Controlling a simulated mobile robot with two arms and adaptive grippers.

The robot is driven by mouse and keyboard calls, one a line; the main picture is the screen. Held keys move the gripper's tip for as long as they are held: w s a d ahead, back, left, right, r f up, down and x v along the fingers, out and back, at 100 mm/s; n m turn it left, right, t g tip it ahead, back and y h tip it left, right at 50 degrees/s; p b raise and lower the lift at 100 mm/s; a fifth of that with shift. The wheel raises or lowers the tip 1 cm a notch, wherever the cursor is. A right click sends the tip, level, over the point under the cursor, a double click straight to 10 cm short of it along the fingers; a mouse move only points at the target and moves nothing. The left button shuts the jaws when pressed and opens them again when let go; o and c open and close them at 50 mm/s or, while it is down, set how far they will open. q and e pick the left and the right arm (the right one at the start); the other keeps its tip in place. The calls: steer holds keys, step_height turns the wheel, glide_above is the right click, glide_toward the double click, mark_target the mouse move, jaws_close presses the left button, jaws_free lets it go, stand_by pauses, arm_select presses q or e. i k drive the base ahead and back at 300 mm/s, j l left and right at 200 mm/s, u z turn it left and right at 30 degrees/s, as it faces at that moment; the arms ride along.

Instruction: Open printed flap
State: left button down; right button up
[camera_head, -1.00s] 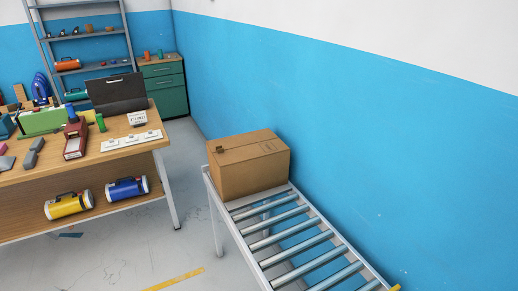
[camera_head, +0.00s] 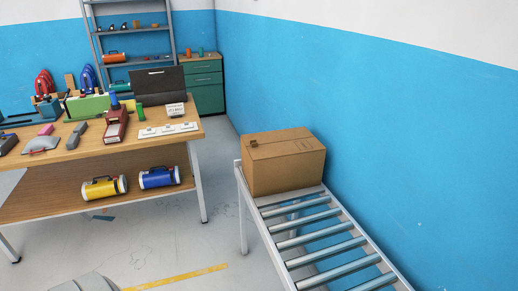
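A brown cardboard box (camera_head: 284,162) sits at the far end of a roller conveyor (camera_head: 316,237). Its top looks closed, with a small dark mark or tab (camera_head: 253,143) near the left edge of the top. Faint print shows on the box, too small to read. I cannot tell which part is the printed flap. Neither of my grippers is in view.
A wooden workbench (camera_head: 72,153) with tools and cases stands at the left; a yellow and a blue cylinder (camera_head: 159,177) lie on its lower shelf. A green cabinet (camera_head: 206,85) and metal shelving stand behind. Grey floor (camera_head: 190,240) is clear between bench and conveyor.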

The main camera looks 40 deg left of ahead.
mark_target(257, 152)
steer(key=i+j+u, duration=0.1)
steer(key=j+u, duration=0.15)
steer(key=u, duration=0.15)
steer(key=i+j+u, duration=0.1)
steer(key=u, duration=0.25)
steer(key=i+j+u, duration=0.45)
steer(key=i+j, duration=0.8)
steer(key=j, duration=0.15)
